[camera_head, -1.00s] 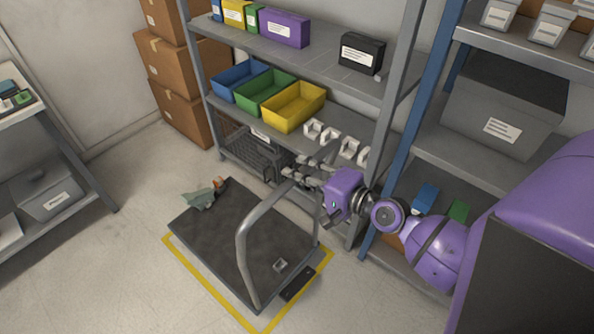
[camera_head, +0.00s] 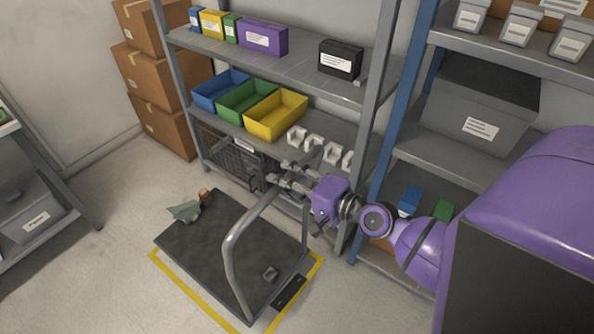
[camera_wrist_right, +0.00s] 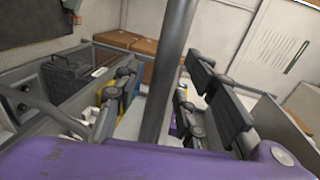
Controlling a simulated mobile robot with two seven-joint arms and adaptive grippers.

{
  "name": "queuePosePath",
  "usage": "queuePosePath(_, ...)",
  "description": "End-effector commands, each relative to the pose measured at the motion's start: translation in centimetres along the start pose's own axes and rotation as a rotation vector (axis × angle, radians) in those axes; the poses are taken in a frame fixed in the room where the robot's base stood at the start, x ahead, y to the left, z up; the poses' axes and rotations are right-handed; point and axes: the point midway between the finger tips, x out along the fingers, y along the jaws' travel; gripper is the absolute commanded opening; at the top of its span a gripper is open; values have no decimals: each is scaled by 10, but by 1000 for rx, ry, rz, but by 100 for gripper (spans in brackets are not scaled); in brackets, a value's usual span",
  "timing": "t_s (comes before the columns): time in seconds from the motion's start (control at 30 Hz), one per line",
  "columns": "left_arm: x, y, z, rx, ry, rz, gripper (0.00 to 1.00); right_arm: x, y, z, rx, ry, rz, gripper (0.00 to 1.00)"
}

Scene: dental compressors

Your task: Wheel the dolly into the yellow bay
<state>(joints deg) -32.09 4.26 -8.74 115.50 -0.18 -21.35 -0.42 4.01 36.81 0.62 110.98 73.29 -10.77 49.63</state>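The dolly (camera_head: 215,250) has a dark flat deck and a grey hoop handle (camera_head: 230,252) rising at its near right side. It stands within the yellow floor outline of the bay (camera_head: 188,292), whose tape shows along its near left and right edges; the far edges are hidden. My right gripper (camera_head: 287,180) is at the top of the handle. In the right wrist view a grey bar (camera_wrist_right: 168,75) stands between its fingers (camera_wrist_right: 165,100), with gaps on both sides, so it is open around the bar. My left gripper is out of view.
A grey-green object (camera_head: 185,211) lies at the deck's far left corner and a small dark block (camera_head: 270,273) on its near part. A shelf with bins (camera_head: 275,115) stands behind, cartons (camera_head: 160,120) at back left. Clear floor (camera_head: 100,290) lies left of the bay.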

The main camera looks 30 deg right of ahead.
Motion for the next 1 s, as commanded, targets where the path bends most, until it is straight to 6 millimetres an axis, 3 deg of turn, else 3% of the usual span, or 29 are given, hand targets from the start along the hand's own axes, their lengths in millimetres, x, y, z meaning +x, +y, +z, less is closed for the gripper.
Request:
queuePosePath(0.33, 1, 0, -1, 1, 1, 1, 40, -51, 2, 0, -6, -2, 10, 38)
queuePosePath(0.6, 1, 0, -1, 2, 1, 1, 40, -72, 1, 1, -4, -6, 7, 38)
queuePosePath(0.8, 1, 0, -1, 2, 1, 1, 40, -106, 2, 0, -2, 0, 7, 38)
queuePosePath(1.0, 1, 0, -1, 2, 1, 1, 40, -118, 1, 0, 0, 0, 4, 38)
